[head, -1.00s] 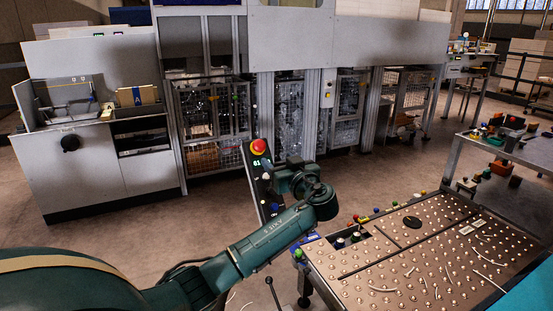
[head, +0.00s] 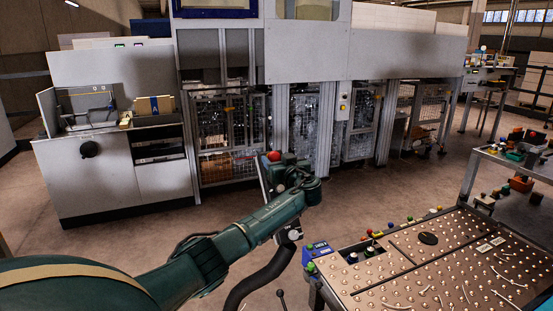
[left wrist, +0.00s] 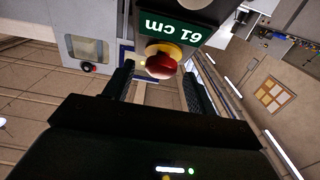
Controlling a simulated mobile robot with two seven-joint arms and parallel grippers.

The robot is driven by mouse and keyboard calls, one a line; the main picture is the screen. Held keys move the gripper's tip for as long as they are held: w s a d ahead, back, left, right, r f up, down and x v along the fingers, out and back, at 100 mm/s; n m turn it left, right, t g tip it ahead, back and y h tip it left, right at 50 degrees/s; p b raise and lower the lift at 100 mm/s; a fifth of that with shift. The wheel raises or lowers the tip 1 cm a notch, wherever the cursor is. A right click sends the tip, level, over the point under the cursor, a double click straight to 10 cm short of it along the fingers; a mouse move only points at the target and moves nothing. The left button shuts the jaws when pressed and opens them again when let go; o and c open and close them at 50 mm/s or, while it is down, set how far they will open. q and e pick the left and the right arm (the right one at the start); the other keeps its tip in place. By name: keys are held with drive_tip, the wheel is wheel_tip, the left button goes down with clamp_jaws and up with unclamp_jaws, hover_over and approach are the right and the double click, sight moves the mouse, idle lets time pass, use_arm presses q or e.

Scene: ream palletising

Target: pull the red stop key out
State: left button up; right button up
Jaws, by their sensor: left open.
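The red stop key (head: 273,156) shows at the top of a dark control panel (head: 264,178) in the head view. In the left wrist view the round red key (left wrist: 161,65) stands on a yellow collar (left wrist: 171,48), below a green display (left wrist: 172,31) reading "61 cm" upside down. My left gripper (left wrist: 159,76) is open, with one dark finger on each side of the key. I cannot tell whether the fingers touch it. In the head view my left gripper (head: 283,171) is at the panel and hides most of its face. My right gripper is not in view.
A ball-topped table (head: 440,262) with coloured buttons along its edge stands at the right. A long grey machine (head: 115,80) with caged bays fills the back. A workbench (head: 500,165) with small items is at the far right. Open floor lies between.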

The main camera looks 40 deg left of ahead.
use_arm(q)
drive_tip(key=shift+w+a, duration=0.25)
drive_tip(key=shift+a, duration=0.25)
drive_tip(key=shift+c, duration=0.5)
